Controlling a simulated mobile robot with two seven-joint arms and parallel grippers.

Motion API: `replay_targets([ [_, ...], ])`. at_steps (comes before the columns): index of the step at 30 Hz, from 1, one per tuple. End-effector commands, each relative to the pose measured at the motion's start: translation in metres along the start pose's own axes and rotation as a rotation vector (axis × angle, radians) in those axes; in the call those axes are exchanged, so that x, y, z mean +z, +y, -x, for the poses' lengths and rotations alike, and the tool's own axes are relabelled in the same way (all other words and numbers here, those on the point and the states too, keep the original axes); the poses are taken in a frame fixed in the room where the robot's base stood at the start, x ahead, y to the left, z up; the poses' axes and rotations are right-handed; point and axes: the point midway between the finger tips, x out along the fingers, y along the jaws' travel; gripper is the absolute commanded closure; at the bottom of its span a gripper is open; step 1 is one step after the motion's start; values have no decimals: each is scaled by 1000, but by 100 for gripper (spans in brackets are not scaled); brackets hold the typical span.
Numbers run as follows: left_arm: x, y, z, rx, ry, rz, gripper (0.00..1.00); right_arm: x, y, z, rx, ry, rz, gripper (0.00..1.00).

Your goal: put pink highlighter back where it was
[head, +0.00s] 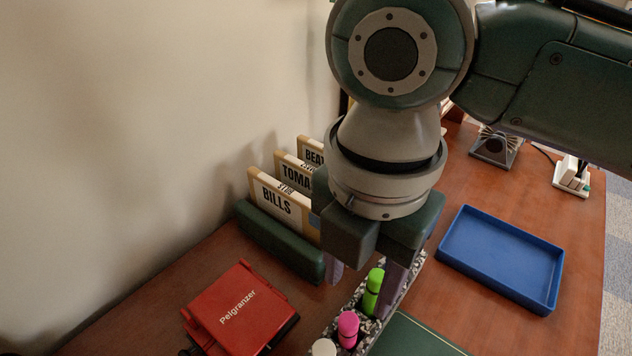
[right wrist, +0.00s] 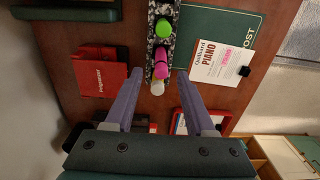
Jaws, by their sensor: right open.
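The pink highlighter (head: 347,329) stands in a speckled black-and-white holder (head: 413,272), between a green highlighter (head: 372,290) and a white-capped one (head: 323,347). In the right wrist view the pink highlighter (right wrist: 161,64) lies in line between the spread fingertips, with the green (right wrist: 163,28) and white (right wrist: 157,88) ones along the same row. My right gripper (head: 364,282) is open and empty above the holder. Its fingers (right wrist: 159,76) point down either side of the row, with no clear contact. The lower part of the pink highlighter is hidden. My left gripper is not in view.
A red Pelgranzer box (head: 238,309) and a green file rack (head: 280,242) with labelled cards stand left of the holder. A blue tray (head: 502,257) lies to the right. A dark green folder (head: 412,338) lies beside the holder. The wall bounds the left.

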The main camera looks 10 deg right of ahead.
Motion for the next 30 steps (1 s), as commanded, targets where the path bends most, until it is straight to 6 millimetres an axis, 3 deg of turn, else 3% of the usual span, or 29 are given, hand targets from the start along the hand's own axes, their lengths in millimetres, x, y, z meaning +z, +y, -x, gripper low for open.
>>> replay_targets([
  [3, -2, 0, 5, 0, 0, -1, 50, 0, 1, 20, 3, 0, 0, 45],
  [7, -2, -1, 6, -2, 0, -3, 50, 0, 0, 29, 0, 1, 0, 45],
  [12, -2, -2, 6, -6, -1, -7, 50, -4, 0, 29, 7, 11, -18, 45],
  [16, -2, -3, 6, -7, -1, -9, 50, -29, -2, 22, 67, 78, -160, 45],
  [19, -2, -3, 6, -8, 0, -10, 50, -54, -6, 18, 141, 170, -416, 45],
  [22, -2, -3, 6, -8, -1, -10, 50, -64, -18, 16, 205, 257, -776, 45],
  [26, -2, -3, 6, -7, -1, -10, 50, -51, -52, 13, 252, 300, -1280, 45],
  [30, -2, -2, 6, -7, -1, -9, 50, -25, -103, 10, 288, 252, -1723, 45],
])
